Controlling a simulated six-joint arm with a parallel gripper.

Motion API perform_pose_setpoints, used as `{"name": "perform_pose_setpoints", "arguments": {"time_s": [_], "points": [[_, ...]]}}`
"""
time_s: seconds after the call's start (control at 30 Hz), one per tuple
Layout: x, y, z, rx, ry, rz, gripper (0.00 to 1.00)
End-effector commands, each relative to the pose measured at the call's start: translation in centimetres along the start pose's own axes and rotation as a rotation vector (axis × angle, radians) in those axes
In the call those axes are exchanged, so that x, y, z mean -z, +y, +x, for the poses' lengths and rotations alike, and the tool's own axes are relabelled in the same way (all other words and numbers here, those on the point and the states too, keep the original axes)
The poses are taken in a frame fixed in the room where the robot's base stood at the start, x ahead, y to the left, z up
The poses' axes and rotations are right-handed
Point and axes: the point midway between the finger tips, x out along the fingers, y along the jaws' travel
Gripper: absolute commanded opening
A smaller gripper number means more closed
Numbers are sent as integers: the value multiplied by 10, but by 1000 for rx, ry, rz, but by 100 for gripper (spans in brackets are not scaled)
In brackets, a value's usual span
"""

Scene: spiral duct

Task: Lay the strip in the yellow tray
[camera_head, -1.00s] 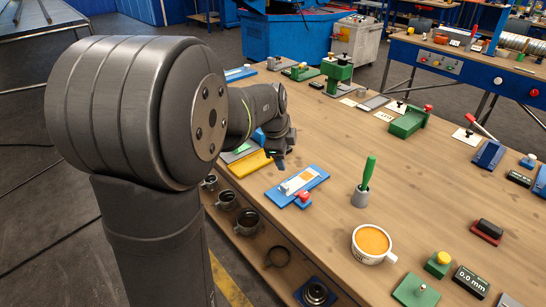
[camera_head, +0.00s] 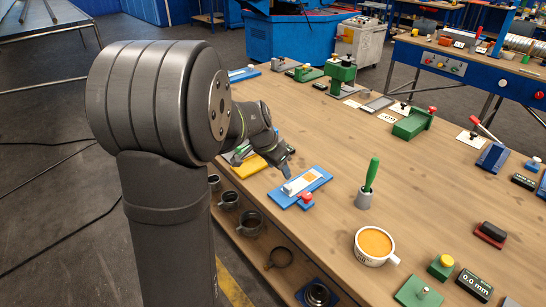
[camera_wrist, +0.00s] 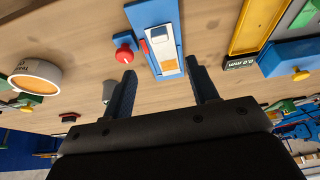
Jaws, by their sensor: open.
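A pale strip with an orange patch (camera_head: 302,182) lies on a blue fixture (camera_head: 278,196) near the bench's left edge. In the wrist view the strip (camera_wrist: 165,52) lies lengthwise on the fixture, ahead of the jaws. My gripper (camera_wrist: 161,84) is open and empty, with one finger to each side of the strip's near end in that view. In the head view my gripper (camera_head: 287,165) is just beyond the fixture, its fingers small and partly unclear. The yellow tray (camera_head: 250,168) is left of the fixture, partly hidden by my arm; it also shows in the wrist view (camera_wrist: 241,35).
A red knob (camera_head: 306,197) sits at the fixture's near end. A green-handled tool in a holder (camera_head: 369,183) and an orange-filled cup (camera_head: 371,245) stand to the right. A display block (camera_wrist: 240,64) is near the tray. Bare wood lies between the fixture and the green-handled tool.

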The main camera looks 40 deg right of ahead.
Motion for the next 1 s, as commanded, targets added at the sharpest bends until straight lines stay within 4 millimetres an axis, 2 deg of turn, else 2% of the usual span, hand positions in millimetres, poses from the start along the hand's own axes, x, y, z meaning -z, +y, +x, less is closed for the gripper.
{"name": "perform_pose_setpoints", "arguments": {"time_s": [0.03, 0.3, 0.5, 0.7, 1.0], "points": [[0, 0, 12, -2, -3, 0, 54], [0, 0, 65, -2, -3, 0, 54], [0, 0, 93, 0, -1, 1, 54], [0, 0, 105, 1, 0, 1, 54], [0, 0, 106, 2, 0, 1, 52]]}}
